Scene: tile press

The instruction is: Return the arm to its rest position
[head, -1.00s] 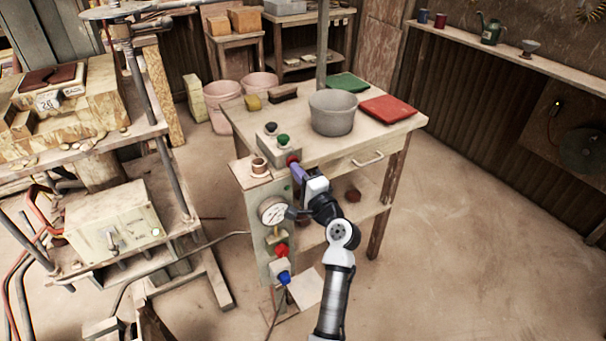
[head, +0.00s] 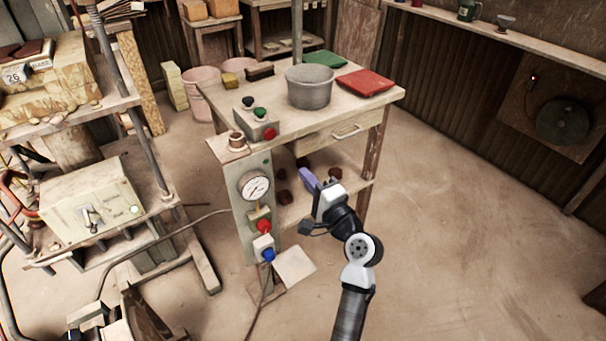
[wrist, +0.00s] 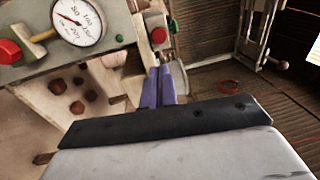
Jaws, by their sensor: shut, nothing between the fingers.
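My gripper (head: 308,180) has purple fingers and is in front of the wooden table (head: 222,103), below its top and right of the gauge panel (head: 247,215). In the wrist view, the two purple fingers (wrist: 158,88) lie together, shut with nothing between them. The fingers look apart from the table and from the control box (head: 252,122) with its black, green and red buttons. My arm reaches up from the bottom of the head view.
The pressure gauge (head: 254,186), a red knob (head: 264,226) and a blue knob (head: 268,256) are on the panel left of my gripper. A grey bucket (head: 310,88) and red tile (head: 364,83) are on the table. Open floor (head: 450,230) lies to the right.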

